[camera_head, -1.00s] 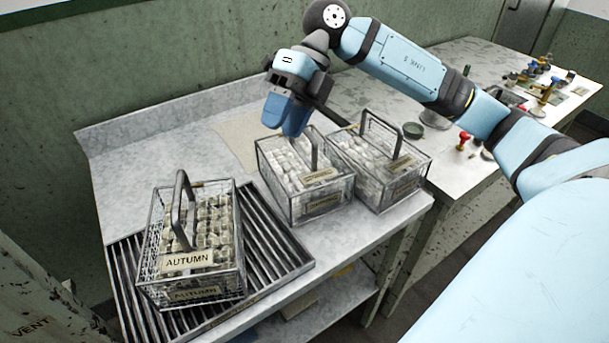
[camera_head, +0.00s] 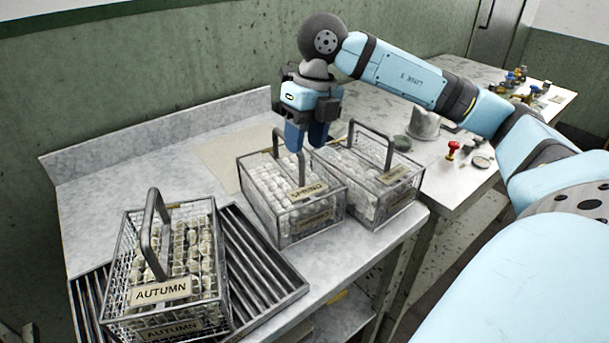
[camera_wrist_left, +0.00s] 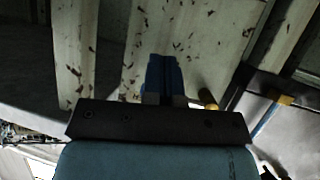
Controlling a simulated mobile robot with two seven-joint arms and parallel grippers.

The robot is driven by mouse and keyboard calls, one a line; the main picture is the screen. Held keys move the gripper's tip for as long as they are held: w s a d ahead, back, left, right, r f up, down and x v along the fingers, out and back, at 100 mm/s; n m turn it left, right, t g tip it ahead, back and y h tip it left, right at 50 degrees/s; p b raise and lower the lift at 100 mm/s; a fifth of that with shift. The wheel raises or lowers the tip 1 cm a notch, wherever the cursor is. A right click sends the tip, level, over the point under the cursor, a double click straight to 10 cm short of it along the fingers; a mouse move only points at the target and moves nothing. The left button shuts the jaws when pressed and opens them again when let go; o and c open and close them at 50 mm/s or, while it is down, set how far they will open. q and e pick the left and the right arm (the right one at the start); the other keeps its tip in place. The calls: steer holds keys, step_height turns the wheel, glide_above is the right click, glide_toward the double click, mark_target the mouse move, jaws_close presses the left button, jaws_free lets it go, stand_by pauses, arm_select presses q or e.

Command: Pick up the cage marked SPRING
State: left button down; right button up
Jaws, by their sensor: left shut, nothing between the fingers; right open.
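The cage marked SPRING (camera_head: 318,216) is the middle wire basket in the head view, filled with pale cocoons. Its tag reads SPRING and its loop handle (camera_head: 277,146) stands up. My right gripper (camera_head: 306,145) is open and points down over the far part of this cage, just right of the handle in the picture. Its blue fingers are apart, with nothing seen between them; I cannot tell whether they touch the handle. My left gripper (camera_wrist_left: 163,75) shows only in the left wrist view, with blue fingers together and empty.
The AUTUMN cage (camera_head: 118,285) stands on a slatted rack (camera_head: 262,262) at front left. Another cocoon cage (camera_head: 398,200) stands close to the right of SPRING; its tag is hard to read. Bare worktop (camera_head: 120,170) lies at back left. A red-knobbed tool (camera_head: 452,150) is farther right.

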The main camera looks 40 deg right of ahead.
mark_target(300, 157)
steer(key=f, duration=0.1)
steer(key=f+b, duration=0.1)
steer(key=f, duration=0.1)
steer(key=a+f, duration=0.1)
steer(key=f, duration=0.1)
steer(key=shift+w, duration=0.3)
jaws_close()
